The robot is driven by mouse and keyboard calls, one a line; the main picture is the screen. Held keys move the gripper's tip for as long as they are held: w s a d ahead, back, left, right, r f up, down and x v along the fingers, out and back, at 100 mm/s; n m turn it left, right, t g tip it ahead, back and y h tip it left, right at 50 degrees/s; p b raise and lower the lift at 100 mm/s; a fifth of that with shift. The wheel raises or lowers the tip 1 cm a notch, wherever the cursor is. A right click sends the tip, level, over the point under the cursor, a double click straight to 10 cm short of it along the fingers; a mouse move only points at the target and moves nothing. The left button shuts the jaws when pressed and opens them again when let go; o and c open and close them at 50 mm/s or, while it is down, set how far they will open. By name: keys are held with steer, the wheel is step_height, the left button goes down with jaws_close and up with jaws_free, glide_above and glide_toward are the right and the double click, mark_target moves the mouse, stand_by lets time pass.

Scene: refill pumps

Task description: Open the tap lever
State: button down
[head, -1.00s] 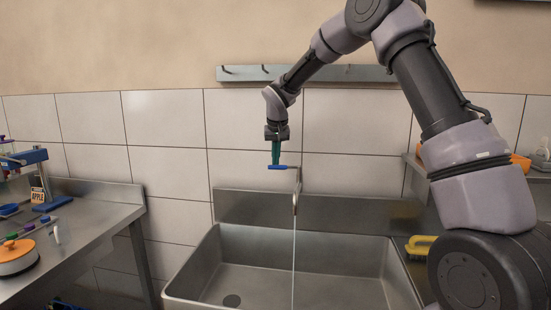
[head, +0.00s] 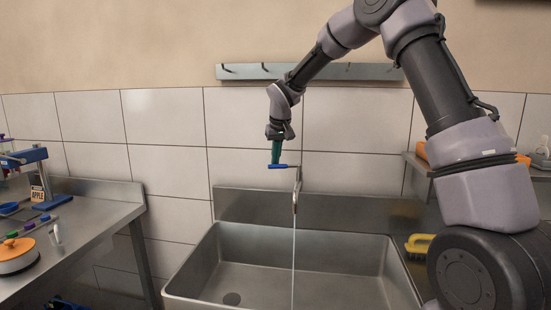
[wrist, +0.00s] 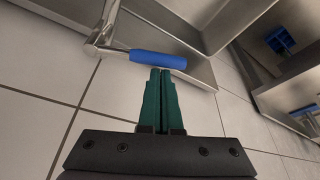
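The tap lever has a blue handle (head: 278,166) and sticks out to the left of the metal tap (head: 296,190) above the sink. A thin stream of water runs from the tap into the basin. My gripper (head: 276,162) points down at the blue handle, its green fingers close together and empty. In the wrist view the blue handle (wrist: 158,60) lies just beyond the fingertips (wrist: 160,72). I cannot tell whether they touch it.
The steel sink (head: 190,272) stands below the tap. A steel counter (head: 95,238) with an orange-lidded pot (head: 15,258) is at left. A yellow brush (head: 418,243) lies right of the basin. A hook rail (head: 240,72) is on the wall behind my arm.

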steer(key=s+n, duration=0.1)
steer(key=s+n+y, duration=0.1)
steer(key=n, duration=0.1)
steer(key=shift+s+d, duration=0.15)
steer(key=shift+d, duration=0.15)
steer(key=s+d+n+g+y, duration=0.1)
steer(key=s+d+n+g, duration=0.1)
steer(key=s+d+n, duration=0.2)
steer(key=shift+s+d+n+y, duration=0.3)
steer(key=shift+s+n, duration=0.15)
steer(key=shift+n, duration=0.95)
